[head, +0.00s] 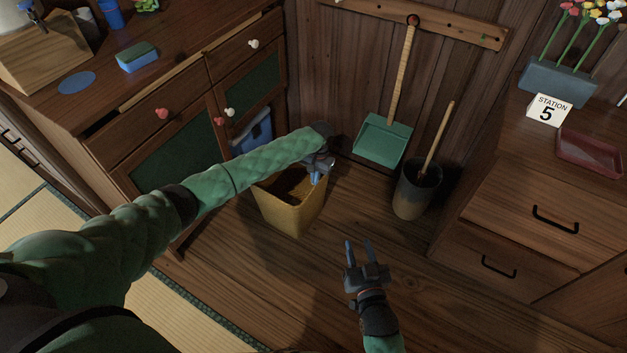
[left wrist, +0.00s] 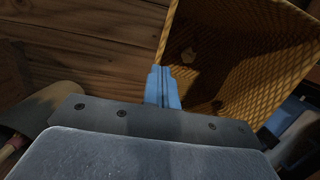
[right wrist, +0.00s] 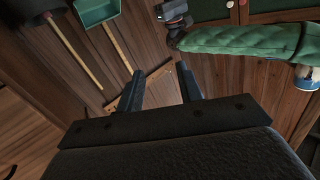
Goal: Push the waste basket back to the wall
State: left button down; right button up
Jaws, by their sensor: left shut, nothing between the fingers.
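The waste basket (head: 288,212) is a yellow woven bin standing upright on the wooden floor, in front of the left cabinet. The plank wall (head: 335,75) is behind it. My left gripper (head: 319,179) is shut and empty at the basket's right rim, and my forearm hides part of its back edge. In the left wrist view the closed blue fingertips (left wrist: 161,86) are beside the rim of the basket (left wrist: 262,110); I cannot tell whether they touch it. My right gripper (head: 358,244) is open and empty, in front of the basket to the right.
A dark bin (head: 412,192) with a wooden handle stands right of the basket. A green dustpan (head: 383,139) hangs on the wall. A blue container (head: 251,132) sits in the left cabinet's opening. A drawer cabinet (head: 520,215) stands right. The front floor is clear.

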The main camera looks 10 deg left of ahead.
aim_at(300, 205)
pick_arm(q)
jog(key=s+a, duration=0.1)
jog(key=s, duration=0.2)
jog(key=s+a, duration=0.1)
jog(key=s, duration=0.2)
jog(key=s+a, duration=0.1)
jog(key=s, duration=0.2)
jog(key=shift+s+a, duration=0.1)
jog(key=shift+a, duration=0.1)
jog(key=shift+d+f, duration=0.1)
jog(key=shift+f, duration=0.35)
pick_arm(e)
notch_tip(300, 205, up, 4)
jog(key=t, duration=0.1)
pick_arm(q)
jog(key=shift+f, duration=0.2)
jog(key=shift+s+f, duration=0.1)
jog(key=shift+f, duration=0.1)
pick_arm(e)
notch_tip(300, 205, down, 10)
jog(key=s+g, duration=0.2)
jog(key=g, duration=0.1)
jog(key=shift+r, duration=0.1)
